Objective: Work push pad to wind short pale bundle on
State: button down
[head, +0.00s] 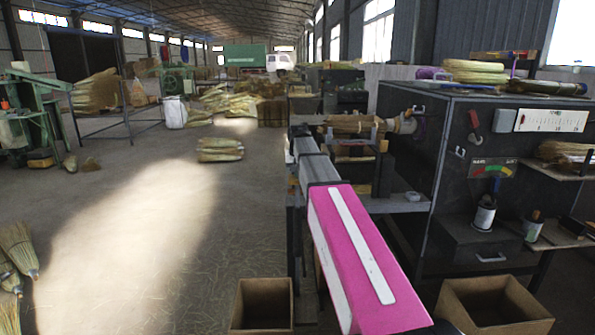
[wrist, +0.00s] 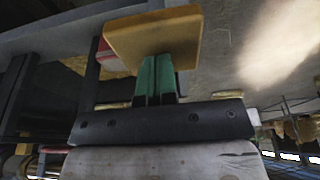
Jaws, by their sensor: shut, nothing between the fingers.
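In the wrist view my gripper (wrist: 156,60) has its two green fingers together, with nothing between them. Their tips are at the lower edge of a flat yellow-brown pad (wrist: 152,36), which looks like the push pad. I cannot tell whether they touch it or stop just short. In the head view my pink and grey arm reaches forward beside the machine, and I cannot make out the gripper or the pad there. A short straw bundle (head: 350,125) lies level at the machine, its right end by the round winding head (head: 405,122).
The dark machine cabinet (head: 470,170) stands right of my arm, with straw bundles (head: 475,70) on top and cans on its ledge. Open cardboard boxes (head: 262,305) (head: 495,305) stand in the foreground. Brooms (head: 18,250) lie at left. The floor left of my arm is mostly clear.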

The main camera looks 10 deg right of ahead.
aim_at(297, 186)
jog(key=shift+f, duration=3.25)
notch_tip(297, 186, up, 10)
jog(key=shift+f, duration=0.1)
jog(key=shift+f, duration=0.1)
